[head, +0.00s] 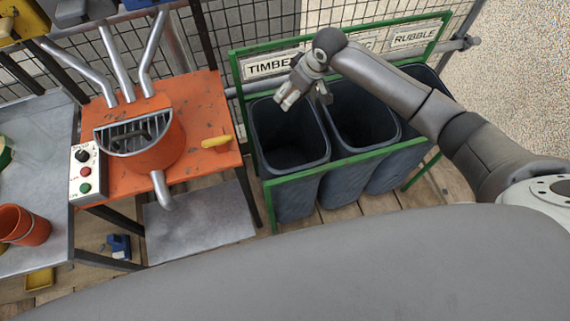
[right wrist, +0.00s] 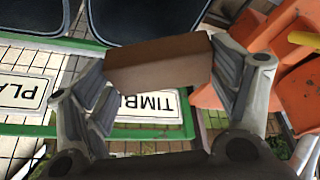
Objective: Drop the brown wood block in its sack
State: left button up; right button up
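The brown wood block (right wrist: 160,63) shows in the right wrist view, lying across between the two fingers of my right gripper (right wrist: 165,80), with one finger at each end. I cannot make out the block in the head view. The sign also shows upside down in the right wrist view (right wrist: 146,106). My left gripper is not in view.
Two more dark sacks (head: 343,185) stand to the right in the green frame (head: 325,163), one by the RUBBLE sign (head: 414,37). An orange table (head: 205,120) with a round hopper stands left of the sacks. Wire mesh fencing rises behind.

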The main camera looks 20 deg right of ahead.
jog(key=shift+o, duration=1.3)
jog(key=v, duration=1.2)
